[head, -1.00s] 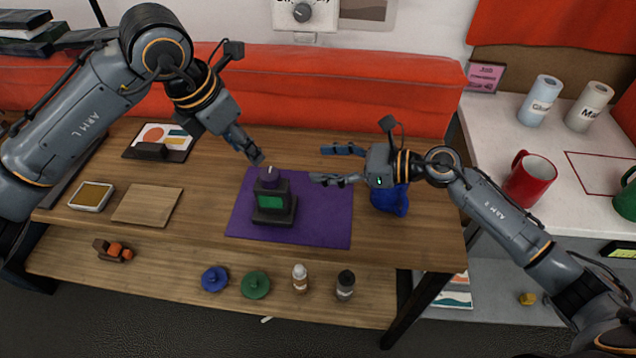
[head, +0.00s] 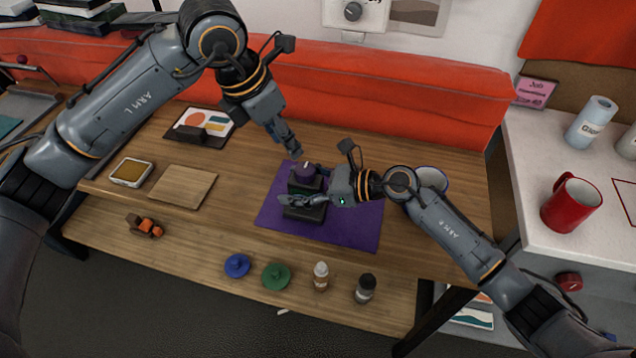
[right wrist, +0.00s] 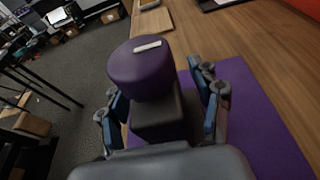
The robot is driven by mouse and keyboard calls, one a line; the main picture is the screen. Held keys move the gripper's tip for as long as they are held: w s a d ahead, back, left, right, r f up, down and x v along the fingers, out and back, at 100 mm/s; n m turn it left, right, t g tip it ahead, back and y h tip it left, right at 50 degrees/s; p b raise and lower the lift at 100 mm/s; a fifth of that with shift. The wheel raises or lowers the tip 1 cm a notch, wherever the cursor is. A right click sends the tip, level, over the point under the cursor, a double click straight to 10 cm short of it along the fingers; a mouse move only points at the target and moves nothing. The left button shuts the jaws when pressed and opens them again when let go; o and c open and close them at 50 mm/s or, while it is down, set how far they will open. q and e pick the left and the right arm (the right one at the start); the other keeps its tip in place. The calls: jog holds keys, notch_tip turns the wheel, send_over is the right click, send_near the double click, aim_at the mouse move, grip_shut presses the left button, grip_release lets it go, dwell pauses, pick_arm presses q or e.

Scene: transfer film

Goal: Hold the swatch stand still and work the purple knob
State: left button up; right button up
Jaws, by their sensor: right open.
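The swatch stand (head: 303,212) is a dark block on a purple mat (head: 355,225), with a purple knob (head: 303,170) on top. In the right wrist view the knob (right wrist: 145,72) has a white mark, and the dark stand body (right wrist: 160,118) lies between my blue-padded fingers. My right gripper (head: 304,186) is open around the stand, with one finger across its front, hiding the green panel. I cannot tell whether either finger touches it. My left gripper (head: 295,153) points down just above and behind the knob; its opening is unclear.
A mug (head: 432,177) stands behind my right arm. A wooden board (head: 183,188), an ink pad (head: 131,172) and a colour card (head: 200,125) lie left on the table. Bottles and coloured lids (head: 277,276) sit on the lower shelf. A red padded back runs behind.

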jog(key=shift+x, duration=0.9)
jog(key=shift+c, duration=0.2)
